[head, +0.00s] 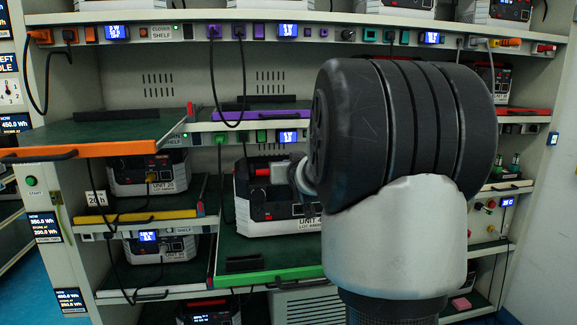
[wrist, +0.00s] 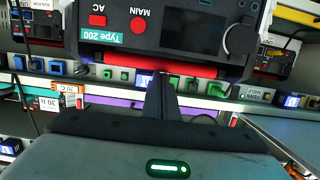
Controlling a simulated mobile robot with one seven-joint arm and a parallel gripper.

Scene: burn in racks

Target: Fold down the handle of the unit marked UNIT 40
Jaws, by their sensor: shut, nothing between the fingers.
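The unit marked UNIT 4, its last digit hidden by my arm, is a black and white case (head: 262,212) on a pulled-out shelf with a green front edge (head: 285,275). In the wrist view a dark unit front (wrist: 150,38) appears upside down, with Type 200, MAIN and AC labels. A red bar (wrist: 130,74) lies along its top edge; it looks like a handle grip, but its angle is unclear. My gripper (wrist: 160,85) is shut and empty, its tips close to that bar; contact cannot be told. In the head view my arm hides most of the gripper.
An orange-edged shelf (head: 88,149) sticks out at the upper left. A purple-edged shelf (head: 262,113) lies above the green one. Cables hang in front of the rack.

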